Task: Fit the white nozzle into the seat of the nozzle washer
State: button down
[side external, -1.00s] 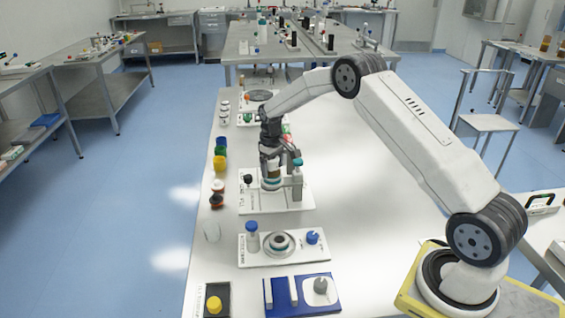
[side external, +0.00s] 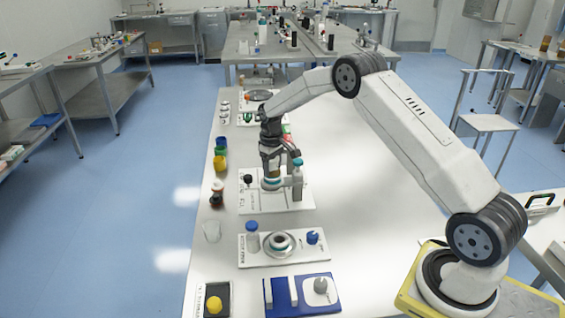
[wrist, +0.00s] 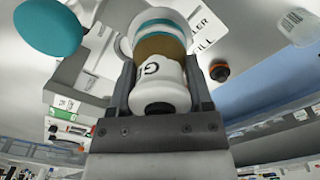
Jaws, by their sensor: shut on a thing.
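My gripper (side external: 271,173) points down over a white station plate (side external: 262,204) in the middle of the bench. In the wrist view its two dark fingers (wrist: 162,75) are shut on a white rounded piece (wrist: 160,90) with black letters. An amber section, a teal-and-white band and a pale flange (wrist: 127,45) show beyond it; I cannot tell which of these belong to the held piece. It may be the white nozzle. I cannot surely pick out the nozzle washer or its seat; the plate's lettering is only partly readable.
A post with a teal cap (side external: 297,163) stands close right of my gripper. A nearer plate (side external: 256,262) carries a round ring fitting (side external: 279,243). A blue tray (side external: 289,309) is at the front. Several small jars line the left edge. The bench right of the plates is clear.

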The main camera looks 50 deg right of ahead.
jog(key=shift+r, duration=2.15)
jog(key=shift+r, duration=0.1)
jog(key=shift+r, duration=1.9)
jog(key=shift+s+a+f, duration=0.2)
jog(key=shift+a+f, duration=0.05)
jog(key=shift+a, duration=0.15)
jog(key=s+a+f, duration=0.3)
jog(key=s+a, duration=0.3)
jog(key=s+a+f, duration=0.3)
jog(key=s+a, duration=0.4)
jog(key=shift+s, duration=0.2)
jog(key=shift+f, duration=0.25)
